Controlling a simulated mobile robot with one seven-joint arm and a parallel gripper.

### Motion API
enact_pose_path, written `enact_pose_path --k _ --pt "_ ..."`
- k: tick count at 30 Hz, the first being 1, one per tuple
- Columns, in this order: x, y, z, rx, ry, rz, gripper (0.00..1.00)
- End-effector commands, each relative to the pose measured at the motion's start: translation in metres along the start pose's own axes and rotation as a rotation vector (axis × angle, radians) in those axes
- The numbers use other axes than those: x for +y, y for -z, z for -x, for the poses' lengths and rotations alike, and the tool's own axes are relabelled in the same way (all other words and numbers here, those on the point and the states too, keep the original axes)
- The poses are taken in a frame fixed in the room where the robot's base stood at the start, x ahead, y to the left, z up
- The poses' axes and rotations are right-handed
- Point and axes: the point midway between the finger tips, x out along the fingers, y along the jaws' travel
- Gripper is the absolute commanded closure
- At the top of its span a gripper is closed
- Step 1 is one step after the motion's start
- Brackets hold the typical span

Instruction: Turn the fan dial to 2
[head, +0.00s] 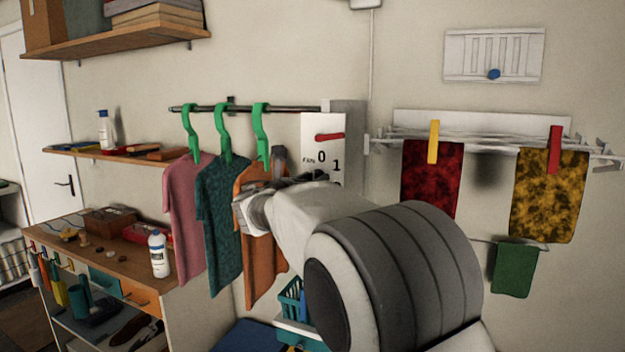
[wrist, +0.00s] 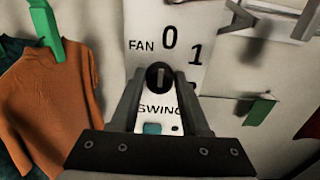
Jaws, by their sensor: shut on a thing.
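The white fan panel (head: 325,130) hangs on the wall at the right end of the clothes rail. It also shows in the wrist view (wrist: 145,22), with the word FAN, a 0 above the dial and a 1 to its upper right. The round black fan dial (wrist: 160,70) has a pale mark that looks near upright. My gripper (wrist: 160,80) is shut on the dial, one finger on each side. No 2 is readable in the wrist view. Below the dial, between the fingers, are the word SWING and a teal piece (wrist: 152,128). In the head view my gripper (head: 280,165) partly covers the panel.
An orange shirt (head: 262,250) on a green hanger hangs close to my gripper, beside teal and pink shirts. A red bar (head: 329,136) is on the panel's upper part. A drying rack (head: 480,140) with pegged cloths is to the right.

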Motion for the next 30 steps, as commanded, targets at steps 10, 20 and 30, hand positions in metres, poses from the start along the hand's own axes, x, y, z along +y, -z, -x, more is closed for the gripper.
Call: enact_pose_path --k 10,20,30 --pt "0.0002 0.0006 0.0003 0.000 0.000 -0.009 1.00" --pt "-0.0005 0.0042 0.0002 -0.001 0.000 -0.149 1.00" --pt "-0.0017 0.0056 0.0003 -0.001 0.000 -0.454 1.00"
